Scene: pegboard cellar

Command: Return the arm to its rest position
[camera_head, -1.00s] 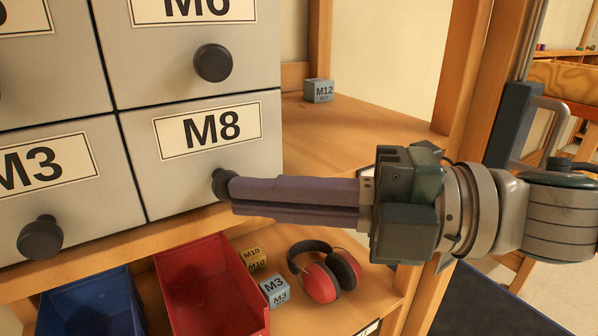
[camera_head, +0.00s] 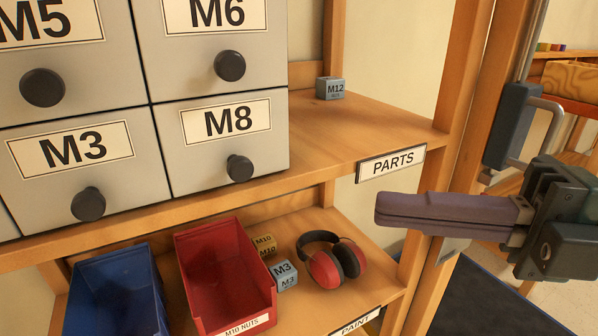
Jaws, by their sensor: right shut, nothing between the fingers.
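My right gripper (camera_head: 378,210) is at the right of the head view, in front of the shelf unit's right post. Its fingers are shut with nothing between them and point left. It is apart from the drawers and touches nothing that I can see. The M8 drawer (camera_head: 264,160) is shut, with its dark round knob (camera_head: 239,168) clear of the gripper. My left gripper is not in view.
M3 (camera_head: 30,190), M5 and M6 drawers are shut too. A grey M12 box (camera_head: 330,90) stands on the upper shelf (camera_head: 370,128). Below are a blue bin (camera_head: 112,290), a red bin (camera_head: 215,255), M10 and M3 boxes (camera_head: 285,273) and red earmuffs (camera_head: 325,270).

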